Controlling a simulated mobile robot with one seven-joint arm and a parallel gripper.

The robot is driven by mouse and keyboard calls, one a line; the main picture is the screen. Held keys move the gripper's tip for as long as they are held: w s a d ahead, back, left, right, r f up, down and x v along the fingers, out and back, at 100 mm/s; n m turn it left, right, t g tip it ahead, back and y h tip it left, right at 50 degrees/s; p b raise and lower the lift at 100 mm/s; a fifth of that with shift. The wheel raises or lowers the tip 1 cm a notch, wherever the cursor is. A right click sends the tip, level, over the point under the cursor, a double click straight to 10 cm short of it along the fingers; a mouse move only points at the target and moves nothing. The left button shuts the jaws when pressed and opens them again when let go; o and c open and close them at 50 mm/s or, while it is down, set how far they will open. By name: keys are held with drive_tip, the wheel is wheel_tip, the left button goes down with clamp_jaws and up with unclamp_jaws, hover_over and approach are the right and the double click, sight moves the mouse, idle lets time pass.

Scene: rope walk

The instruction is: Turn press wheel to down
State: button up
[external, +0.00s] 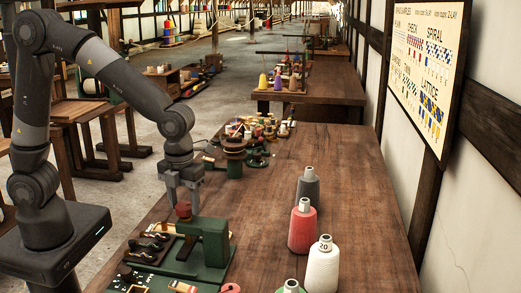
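A green press (212,243) stands on the near left part of the wooden table. A small red knob-like part (183,211) sits at its upper left; it may be the press wheel, but the view is too small to be sure. My gripper (183,206) points down right above this red part, with its two fingers apart on either side of its top. I cannot tell whether the fingers touch it. The lower side of the press and its wheel setting are not readable.
The table's right side (355,190) is clear.

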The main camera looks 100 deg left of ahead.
sight(181, 206)
drive_tip(key=o, duration=0.3)
wheel_tip(181, 206, up, 11)
drive_tip(key=shift+f, duration=0.1)
idle(0.4)
idle(0.4)
drive_tip(key=s+d+r+n+t, duration=0.1)
drive_tip(key=s+n+t, duration=0.1)
drive_tip(key=s+n, duration=0.4)
drive_tip(key=s+d+r+n+t, duration=0.1)
drive_tip(key=s+n, duration=0.6)
drive_tip(key=n, duration=0.1)
drive_tip(key=s+d+n+t, duration=0.1)
drive_tip(key=s+n+t, duration=0.1)
drive_tip(key=s+n, duration=0.5)
drive_tip(key=shift+s+d+r+t, duration=0.25)
drive_tip(key=shift+r+t, duration=0.05)
drive_tip(key=shift+r, duration=0.1)
